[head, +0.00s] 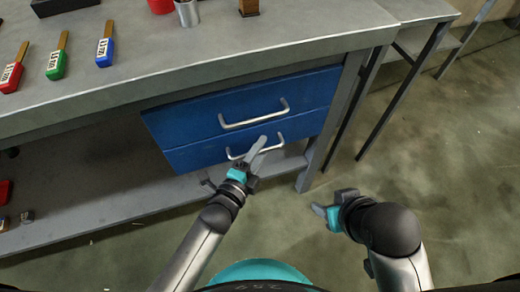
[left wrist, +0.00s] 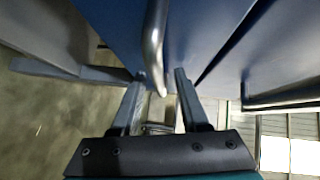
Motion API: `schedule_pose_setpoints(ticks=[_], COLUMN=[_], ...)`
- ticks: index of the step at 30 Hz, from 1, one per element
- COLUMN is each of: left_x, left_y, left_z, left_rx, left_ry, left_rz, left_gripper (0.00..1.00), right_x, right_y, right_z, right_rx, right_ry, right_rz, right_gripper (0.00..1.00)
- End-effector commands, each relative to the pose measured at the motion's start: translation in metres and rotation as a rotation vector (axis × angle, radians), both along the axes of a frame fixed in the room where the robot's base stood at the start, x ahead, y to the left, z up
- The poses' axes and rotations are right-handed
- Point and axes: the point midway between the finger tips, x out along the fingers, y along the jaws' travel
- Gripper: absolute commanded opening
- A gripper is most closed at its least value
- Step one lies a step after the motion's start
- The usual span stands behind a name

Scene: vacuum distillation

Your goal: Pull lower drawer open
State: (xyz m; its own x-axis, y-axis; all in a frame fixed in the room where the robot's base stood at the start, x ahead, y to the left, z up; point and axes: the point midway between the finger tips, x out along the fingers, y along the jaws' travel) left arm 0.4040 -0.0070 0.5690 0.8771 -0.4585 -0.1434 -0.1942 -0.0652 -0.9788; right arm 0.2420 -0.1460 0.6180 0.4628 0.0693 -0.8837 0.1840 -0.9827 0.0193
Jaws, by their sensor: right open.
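The blue lower drawer (head: 195,155) sits under the workbench, its front in line with the drawer above, and looks shut. Its silver bar handle (head: 274,147) is partly hidden behind my left gripper (head: 238,163). The left gripper is open, close in front of this handle. In the left wrist view a silver handle (left wrist: 155,45) reaches down between the two spread fingers (left wrist: 160,92); I see gaps beside it and cannot tell whether either finger touches it. My right gripper (head: 325,212) is open and empty above the floor, to the right.
The blue upper drawer (head: 200,112) with its own silver handle (head: 255,118) is just above. The grey worktop (head: 200,65) overhangs, with red, green and blue labelled tools on it. A lower shelf (head: 130,205) runs beneath, and a bench leg (head: 335,125) stands right. The floor in front is clear.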

Motion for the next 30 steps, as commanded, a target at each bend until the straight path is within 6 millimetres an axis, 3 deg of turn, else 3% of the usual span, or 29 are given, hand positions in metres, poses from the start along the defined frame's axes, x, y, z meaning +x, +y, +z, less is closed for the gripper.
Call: schedule_pose_setpoints(ticks=[1,12,30], left_x=[-0.0001,-0.0003,-0.0003], left_y=[0.0000,0.0003,0.0005], left_z=[0.0000,-0.0001,-0.0002], left_rx=[0.000,0.000,0.001], left_ry=[0.000,0.000,0.000], left_rz=[0.000,0.000,0.000], left_gripper=[0.39,0.00,0.00], right_x=[0.0000,-0.0001,-0.0004], right_y=[-0.0001,-0.0002,-0.0003], right_z=[-0.0001,-0.0004,-0.0007], right_rx=[0.000,-0.001,-0.001], right_ry=[0.000,0.001,0.002], right_rz=[0.000,0.000,-0.001], right_gripper=[0.50,0.50,0.50])
